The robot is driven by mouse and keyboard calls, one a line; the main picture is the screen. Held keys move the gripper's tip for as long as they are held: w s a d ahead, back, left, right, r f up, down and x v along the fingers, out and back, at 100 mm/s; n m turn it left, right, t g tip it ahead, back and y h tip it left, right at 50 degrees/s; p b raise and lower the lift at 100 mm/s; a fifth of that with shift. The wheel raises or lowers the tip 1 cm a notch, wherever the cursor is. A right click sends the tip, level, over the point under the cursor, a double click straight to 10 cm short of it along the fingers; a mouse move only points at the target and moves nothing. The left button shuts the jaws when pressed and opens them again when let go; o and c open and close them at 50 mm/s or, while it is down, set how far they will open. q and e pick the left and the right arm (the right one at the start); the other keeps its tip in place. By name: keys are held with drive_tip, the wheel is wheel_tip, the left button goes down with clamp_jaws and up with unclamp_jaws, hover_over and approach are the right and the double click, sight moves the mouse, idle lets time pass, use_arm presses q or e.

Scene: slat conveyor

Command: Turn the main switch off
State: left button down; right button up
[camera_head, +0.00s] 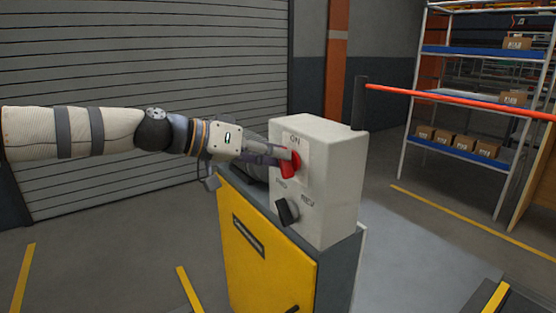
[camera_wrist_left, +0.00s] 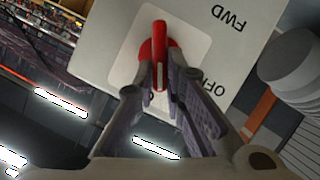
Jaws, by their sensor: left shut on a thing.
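The main switch is a red rotary handle (camera_head: 288,167) on the face of a light grey control box (camera_head: 338,165). "ON" is printed above it. In the left wrist view, the red handle (camera_wrist_left: 160,32) stands on a pale square plate, with "OFF" and "FWD" printed upside down to its right. My left gripper (camera_head: 284,158) reaches in from the left and is shut on the red handle. Its two fingers (camera_wrist_left: 166,78) lie on either side of the handle in the wrist view. The fingers hide part of the handle. My right gripper is not in view.
A black selector knob (camera_head: 287,211) sits below the switch on the same box. The box stands on a yellow and grey cabinet (camera_head: 262,262). An orange-red barrier bar (camera_head: 450,100) extends to the right from a dark post. Shelves with cartons stand behind it.

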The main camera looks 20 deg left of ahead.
use_arm(q)
drive_tip(key=shift+w+a+f+n+h+b, duration=0.15)
drive_tip(key=shift+f+n+h+b, duration=0.2)
drive_tip(key=shift+n+h+b, duration=0.9)
drive_tip(key=shift+w+a+f+n+h+b, duration=0.1)
drive_tip(key=shift+f+n+h+b, duration=0.35)
drive_tip(key=shift+n, duration=1.5)
drive_tip(key=shift+w+a+f+n+h+b, duration=0.2)
drive_tip(key=shift+n+h+b, duration=0.65)
drive_tip(key=shift+n, duration=0.75)
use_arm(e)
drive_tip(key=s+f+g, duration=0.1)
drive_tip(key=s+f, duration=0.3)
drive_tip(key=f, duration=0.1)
use_arm(q)
drive_tip(key=shift+s, duration=0.15)
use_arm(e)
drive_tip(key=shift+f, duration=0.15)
use_arm(q)
drive_tip(key=c, duration=1.7)
unclamp_jaws()
drive_tip(key=shift+d, duration=0.1)
drive_tip(key=shift+o, duration=0.2)
